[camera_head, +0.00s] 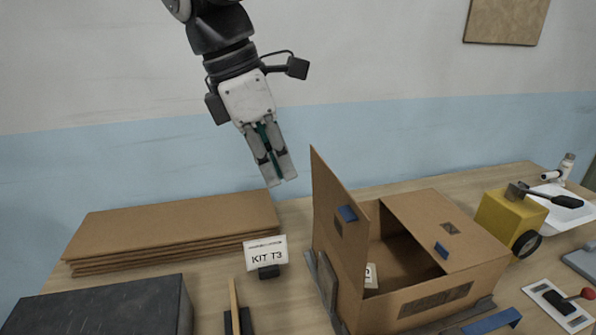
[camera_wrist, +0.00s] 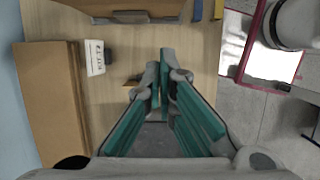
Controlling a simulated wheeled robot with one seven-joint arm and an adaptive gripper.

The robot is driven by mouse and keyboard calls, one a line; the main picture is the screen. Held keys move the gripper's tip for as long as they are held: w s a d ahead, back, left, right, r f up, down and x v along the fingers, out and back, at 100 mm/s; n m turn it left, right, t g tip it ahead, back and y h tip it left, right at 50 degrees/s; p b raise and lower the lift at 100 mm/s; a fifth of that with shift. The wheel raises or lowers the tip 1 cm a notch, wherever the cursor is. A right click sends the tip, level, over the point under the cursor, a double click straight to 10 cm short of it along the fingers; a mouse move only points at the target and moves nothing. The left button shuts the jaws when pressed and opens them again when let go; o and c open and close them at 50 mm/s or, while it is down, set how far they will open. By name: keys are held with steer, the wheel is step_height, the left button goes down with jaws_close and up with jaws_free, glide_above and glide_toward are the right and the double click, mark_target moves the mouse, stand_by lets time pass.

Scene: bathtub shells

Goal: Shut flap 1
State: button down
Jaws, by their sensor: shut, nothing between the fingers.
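The cardboard box (camera_head: 430,303) stands on the table right of centre in the head view. Its left flap (camera_head: 338,215) stands up, tilted a little outward, with a blue tab on it. Its right flap (camera_head: 445,230) lies down over the right side of the top, also with a blue tab. The box is partly open between them. No readable number shows which one is flap 1. My gripper (camera_head: 282,182) is shut and empty, up in the air left of the raised flap and apart from it. In the wrist view, my gripper (camera_wrist: 160,68) points over the table, with part of the box (camera_wrist: 135,8) at the top edge.
A stack of cardboard sheets (camera_head: 180,228) lies at the back left. A "KIT T3" sign (camera_head: 265,252) stands between stack and box. A dark block (camera_head: 100,308) is at the front left. A yellow block (camera_head: 510,220) and tools are on the right. The air around my gripper is clear.

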steer(key=w+d+f+p, duration=0.1)
steer(key=d+f+p, duration=0.1)
steer(key=d+f, duration=0.5)
steer(key=shift+f, duration=0.8)
steer(key=shift+w, duration=0.1)
